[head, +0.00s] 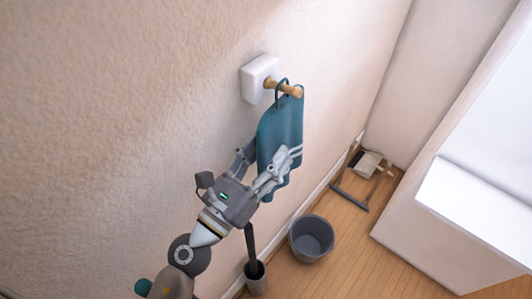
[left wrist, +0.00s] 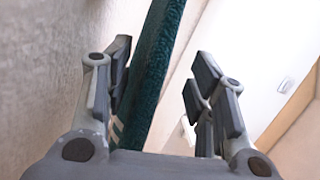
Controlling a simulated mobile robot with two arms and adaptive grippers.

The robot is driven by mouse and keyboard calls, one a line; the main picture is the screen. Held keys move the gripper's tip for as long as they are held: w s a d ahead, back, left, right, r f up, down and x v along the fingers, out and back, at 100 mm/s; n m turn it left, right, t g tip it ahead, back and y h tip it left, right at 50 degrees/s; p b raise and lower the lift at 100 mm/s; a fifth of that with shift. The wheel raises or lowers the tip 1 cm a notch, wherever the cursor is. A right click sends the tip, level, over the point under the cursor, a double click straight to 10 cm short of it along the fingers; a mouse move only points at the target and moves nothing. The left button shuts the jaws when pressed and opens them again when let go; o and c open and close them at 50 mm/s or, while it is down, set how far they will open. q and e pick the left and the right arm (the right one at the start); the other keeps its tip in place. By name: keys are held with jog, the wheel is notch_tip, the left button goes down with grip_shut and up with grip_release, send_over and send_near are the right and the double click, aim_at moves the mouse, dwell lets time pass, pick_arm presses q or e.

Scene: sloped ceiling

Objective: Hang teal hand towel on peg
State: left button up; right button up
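The teal hand towel (head: 283,128) hangs down along the wall with its dark loop (head: 277,92) around the wooden peg (head: 292,90). The peg sticks out of a white wall plate (head: 256,82). My left gripper (head: 268,160) is at the lower part of the towel, with one finger on either side of it. In the left wrist view, the towel (left wrist: 156,70) passes between the spread fingers (left wrist: 162,75), close to the left finger, with a clear gap to the right finger. My right gripper is out of view.
A grey bucket (head: 311,238) stands on the wooden floor, with a smaller container (head: 256,278) holding a dark handle beside it. A dustpan (head: 368,164) and a broom-like tool lie near the corner. A white-topped block (head: 470,215) stands at right.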

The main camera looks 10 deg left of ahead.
pick_arm(q)
jog(key=shift+f, duration=0.1)
jog(key=shift+s+a+f, duration=0.15)
jog(key=shift+s+a, duration=0.15)
jog(key=shift+s, duration=0.35)
jog(key=v, duration=0.6)
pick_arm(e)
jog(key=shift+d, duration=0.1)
